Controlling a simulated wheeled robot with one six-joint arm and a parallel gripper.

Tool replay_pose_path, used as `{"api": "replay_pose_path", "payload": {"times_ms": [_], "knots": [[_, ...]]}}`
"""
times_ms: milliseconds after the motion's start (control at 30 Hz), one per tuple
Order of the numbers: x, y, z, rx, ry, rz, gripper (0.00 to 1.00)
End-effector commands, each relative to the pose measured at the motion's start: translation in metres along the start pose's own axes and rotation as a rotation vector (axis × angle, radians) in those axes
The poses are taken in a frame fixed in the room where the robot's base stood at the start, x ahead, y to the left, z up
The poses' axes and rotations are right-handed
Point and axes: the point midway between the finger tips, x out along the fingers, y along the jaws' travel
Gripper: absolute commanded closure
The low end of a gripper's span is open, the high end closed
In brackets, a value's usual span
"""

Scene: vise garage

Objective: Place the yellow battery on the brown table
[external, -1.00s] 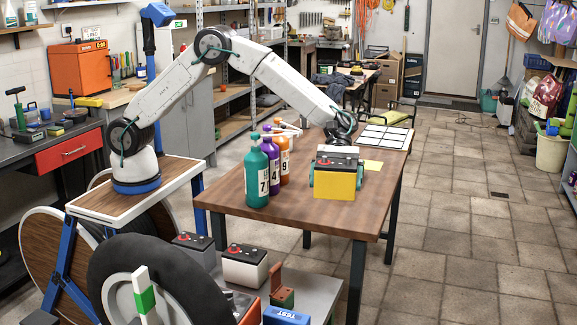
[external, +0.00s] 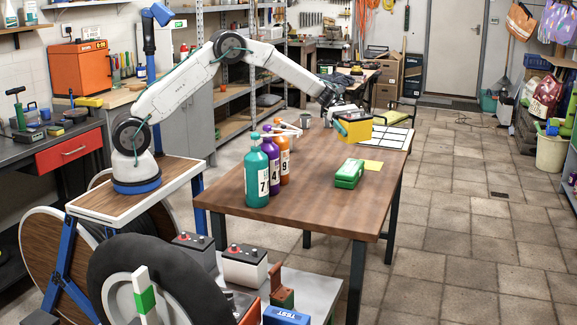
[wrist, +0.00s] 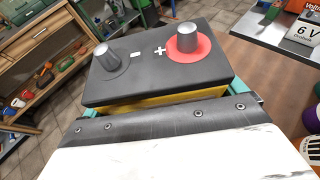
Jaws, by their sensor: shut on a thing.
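The yellow battery (external: 358,130) has a black top and hangs at the far end of the brown table (external: 300,205) in the external view. My gripper (external: 346,126), with teal fingers, is shut on it. In the wrist view the battery's black top (wrist: 150,68) fills the middle, with a grey terminal and a red-ringed terminal. A strip of its yellow side shows below the top. The battery looks raised and a little tilted; its underside is hidden, and I cannot tell its exact height above the table.
A white grid sheet (external: 390,139) lies at the back right. Teal (external: 257,172), purple and orange bottles stand at the left. The table's front middle is clear.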

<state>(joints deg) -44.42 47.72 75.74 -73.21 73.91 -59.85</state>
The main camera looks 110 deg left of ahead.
Motion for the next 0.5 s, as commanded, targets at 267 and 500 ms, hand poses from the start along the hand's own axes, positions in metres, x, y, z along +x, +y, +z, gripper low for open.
{"api": "replay_pose_path", "payload": {"times_ms": [267, 500], "knots": [[-0.110, 0.043, -0.044, -0.064, -0.003, 0.161, 0.63], [-0.168, 0.058, -0.068, -0.097, -0.003, 0.243, 0.63]]}}
